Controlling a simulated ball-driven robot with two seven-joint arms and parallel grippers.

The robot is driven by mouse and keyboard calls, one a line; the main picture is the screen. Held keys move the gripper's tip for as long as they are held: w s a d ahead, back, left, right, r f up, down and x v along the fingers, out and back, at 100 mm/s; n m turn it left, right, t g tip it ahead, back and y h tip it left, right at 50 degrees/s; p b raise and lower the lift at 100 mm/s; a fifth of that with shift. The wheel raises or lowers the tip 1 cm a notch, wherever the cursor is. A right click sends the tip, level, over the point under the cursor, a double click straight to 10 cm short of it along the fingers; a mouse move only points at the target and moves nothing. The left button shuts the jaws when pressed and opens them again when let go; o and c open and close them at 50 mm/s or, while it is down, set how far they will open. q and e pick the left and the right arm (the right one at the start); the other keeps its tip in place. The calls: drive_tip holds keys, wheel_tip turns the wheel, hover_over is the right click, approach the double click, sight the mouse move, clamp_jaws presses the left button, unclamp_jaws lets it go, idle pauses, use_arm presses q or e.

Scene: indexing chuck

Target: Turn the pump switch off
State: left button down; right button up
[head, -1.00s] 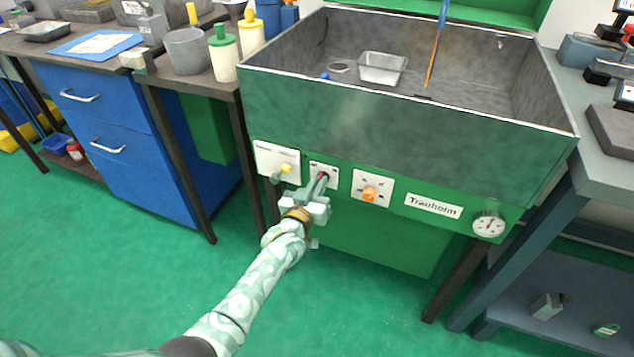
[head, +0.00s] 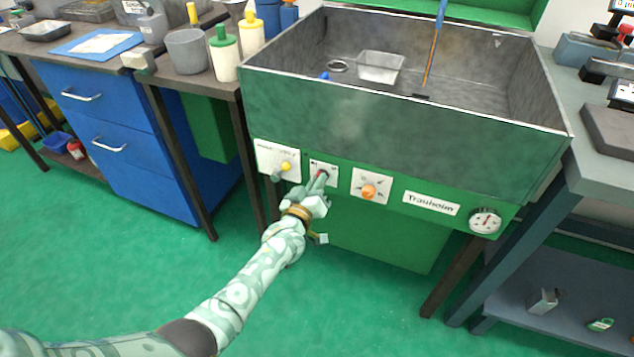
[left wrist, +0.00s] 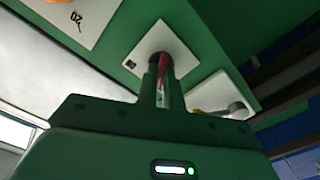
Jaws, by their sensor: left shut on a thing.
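The pump switch is a small red knob on a white plate (head: 331,168) on the green front panel of the wash basin. My left gripper (head: 319,180) is at this plate, its fingers shut on the red knob, and mostly covers it in the head view. In the left wrist view the two fingers (left wrist: 161,82) close around the red knob (left wrist: 164,66) in front of its white plate (left wrist: 170,45). The plate's markings are too small to read. My right gripper is not in view.
A white plate (head: 264,160) with a yellow knob (head: 285,167) is left of the switch. An orange knob (head: 369,191) is to its right, then a Trauheim label (head: 431,203) and a round gauge (head: 486,221). The basin wall (head: 400,110) rises above. The floor in front is clear.

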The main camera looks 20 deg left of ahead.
use_arm(q)
drive_tip(key=shift+f, duration=0.1)
